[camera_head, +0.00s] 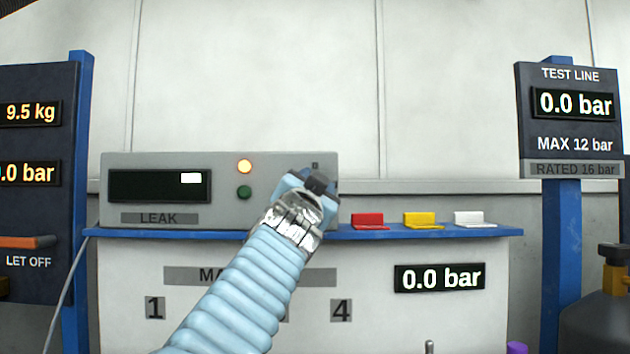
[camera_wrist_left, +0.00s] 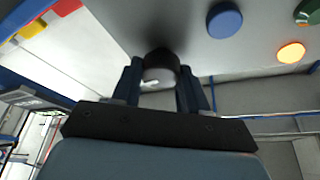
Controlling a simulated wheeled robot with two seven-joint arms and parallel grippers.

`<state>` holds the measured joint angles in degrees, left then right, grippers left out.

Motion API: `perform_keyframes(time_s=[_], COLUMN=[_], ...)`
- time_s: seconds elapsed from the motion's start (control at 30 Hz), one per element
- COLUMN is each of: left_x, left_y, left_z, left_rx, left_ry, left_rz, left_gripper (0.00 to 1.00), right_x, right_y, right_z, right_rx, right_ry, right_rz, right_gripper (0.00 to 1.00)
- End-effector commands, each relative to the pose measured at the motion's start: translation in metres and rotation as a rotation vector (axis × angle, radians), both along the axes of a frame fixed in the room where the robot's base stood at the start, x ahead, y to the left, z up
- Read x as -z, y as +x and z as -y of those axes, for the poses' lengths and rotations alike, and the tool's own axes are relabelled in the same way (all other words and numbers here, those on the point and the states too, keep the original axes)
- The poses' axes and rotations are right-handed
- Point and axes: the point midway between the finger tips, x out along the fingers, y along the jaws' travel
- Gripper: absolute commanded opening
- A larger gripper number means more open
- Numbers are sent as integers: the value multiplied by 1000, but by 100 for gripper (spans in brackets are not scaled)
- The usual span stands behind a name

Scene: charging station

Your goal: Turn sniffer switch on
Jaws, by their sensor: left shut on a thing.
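The leak unit is a grey box (camera_head: 225,215) labelled LEAK, with a dark display (camera_head: 160,186) on its left. An amber lamp (camera_head: 244,166) is lit above a dark green lamp (camera_head: 244,192). My left gripper (camera_head: 316,184) is at the right end of its front face and hides that part in the head view. In the left wrist view, my left gripper (camera_wrist_left: 161,78) has its two dark blue fingers on both sides of a dark round switch knob (camera_wrist_left: 160,56) on the grey panel, shut on it. The knob's setting cannot be read. My right gripper is out of view.
A blue button (camera_wrist_left: 224,20) is on the panel beside the knob. Red (camera_head: 369,220), yellow (camera_head: 422,219) and white (camera_head: 473,218) small blocks stand on the blue shelf (camera_head: 430,232) to the right. A TEST LINE gauge board (camera_head: 570,115) reads 0.0 bar.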

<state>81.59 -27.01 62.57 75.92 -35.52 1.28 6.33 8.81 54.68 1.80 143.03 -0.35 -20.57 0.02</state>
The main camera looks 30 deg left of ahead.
Motion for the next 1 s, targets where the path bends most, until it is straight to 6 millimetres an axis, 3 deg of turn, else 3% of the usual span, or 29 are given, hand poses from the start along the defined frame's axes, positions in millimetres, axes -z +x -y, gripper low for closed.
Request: perform_keyframes(time_s=[0.43,1.0], left_x=[-1,0], left_y=[0,0], left_z=[1,1], left_rx=[3,0], left_ry=[182,207], left_rz=[-109,-125], left_gripper=[13,13], right_x=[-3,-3], right_y=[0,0], right_z=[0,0], right_rx=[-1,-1], right_ry=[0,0], right_rz=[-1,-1], right_gripper=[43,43])
